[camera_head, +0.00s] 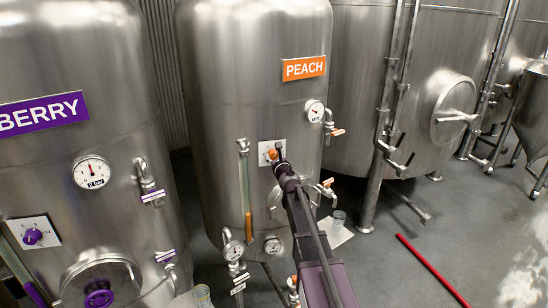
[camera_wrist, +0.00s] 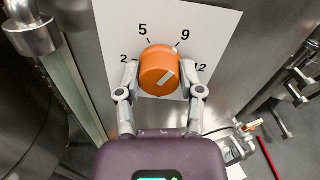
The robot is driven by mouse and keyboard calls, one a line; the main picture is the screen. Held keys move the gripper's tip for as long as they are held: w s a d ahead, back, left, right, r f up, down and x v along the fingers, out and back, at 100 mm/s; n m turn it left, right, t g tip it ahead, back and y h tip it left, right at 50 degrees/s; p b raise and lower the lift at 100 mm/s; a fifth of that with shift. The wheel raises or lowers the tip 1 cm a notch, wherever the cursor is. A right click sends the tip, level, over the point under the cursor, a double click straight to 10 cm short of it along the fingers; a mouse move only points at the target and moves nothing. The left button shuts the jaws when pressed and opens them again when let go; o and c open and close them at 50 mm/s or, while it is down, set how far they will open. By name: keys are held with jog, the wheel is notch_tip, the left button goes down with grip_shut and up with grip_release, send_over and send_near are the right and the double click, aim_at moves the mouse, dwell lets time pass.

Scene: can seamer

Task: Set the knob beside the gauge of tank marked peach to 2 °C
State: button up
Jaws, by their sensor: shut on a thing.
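The tank marked PEACH (camera_head: 215,110) stands in the middle of the head view, with an orange label (camera_head: 304,68). A white dial plate (camera_head: 263,146) on its front carries an orange knob (camera_head: 272,154). In the wrist view the plate (camera_wrist: 215,25) shows 2, 5, 9 and 12 around the knob (camera_wrist: 155,62). The white mark on the knob points up and right, about at the 9. My gripper (camera_wrist: 160,72) has one finger on each side of the knob and is shut on it. In the head view my gripper (camera_head: 278,158) partly hides the knob and plate.
A round gauge (camera_head: 315,111) and an orange-handled valve (camera_head: 337,132) sit right of the plate. A sight tube (camera_head: 244,180) runs down on its left. The BERRY tank (camera_head: 40,70) is at left. A red bar (camera_head: 432,270) lies on the floor at right.

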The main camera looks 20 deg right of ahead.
jog(key=shift+n, duration=0.3)
jog(key=n, duration=0.5)
jog(key=shift+w, duration=0.1)
jog(key=n, duration=0.6)
jog(key=shift+h+p, duration=0.35)
jog(key=shift+h, duration=0.05)
jog(key=n, duration=1.1)
jog(key=shift+n+h, duration=0.3)
jog(key=o, duration=1.2)
jog(key=shift+c, duration=0.2)
jog(key=shift+m, duration=0.4)
